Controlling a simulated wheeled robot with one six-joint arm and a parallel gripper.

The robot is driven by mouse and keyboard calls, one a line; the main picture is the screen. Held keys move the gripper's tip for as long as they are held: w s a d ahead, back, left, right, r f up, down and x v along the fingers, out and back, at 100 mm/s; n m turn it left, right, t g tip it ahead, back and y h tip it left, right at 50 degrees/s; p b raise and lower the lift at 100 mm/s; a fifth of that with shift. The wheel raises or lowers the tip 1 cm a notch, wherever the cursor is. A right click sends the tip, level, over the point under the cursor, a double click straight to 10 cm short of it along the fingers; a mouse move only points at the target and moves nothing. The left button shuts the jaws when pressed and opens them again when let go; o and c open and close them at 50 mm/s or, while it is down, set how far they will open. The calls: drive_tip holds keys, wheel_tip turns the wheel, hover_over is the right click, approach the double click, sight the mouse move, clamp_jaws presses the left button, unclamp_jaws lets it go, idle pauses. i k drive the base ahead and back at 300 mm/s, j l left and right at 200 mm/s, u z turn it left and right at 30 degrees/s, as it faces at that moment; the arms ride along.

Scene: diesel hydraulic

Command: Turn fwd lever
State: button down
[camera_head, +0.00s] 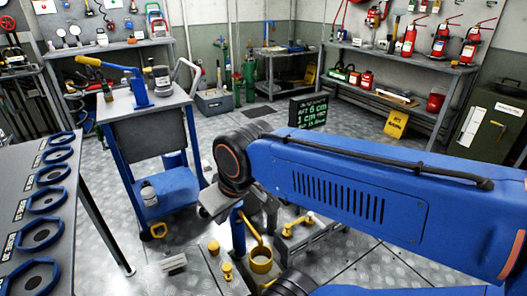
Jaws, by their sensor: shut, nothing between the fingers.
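No label reading "fwd" can be made out, so I cannot tell for sure which lever is meant. Below my wrist, at the bottom middle, a yellow handle (250,230) slants down beside a blue post (238,232) and a yellow ring-shaped cup (262,262). Small yellow knobs (227,270) stand on the grey panel left of the cup. My blue arm comes in from the right and crosses above them. My gripper (212,208), grey and small in view, hangs under the dark wrist joint, shut and empty. Its fingertips are hard to make out, and I cannot tell whether it touches anything.
A cart (150,95) with a yellow-handled blue pump (138,88) stands at the left. A grey bench (78,215) with several blue rings fills the left front. A black sign (308,112) with green text stands behind my arm. Open plate floor lies between.

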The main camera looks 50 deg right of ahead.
sight(311, 214)
drive_tip(key=z, duration=1.55)
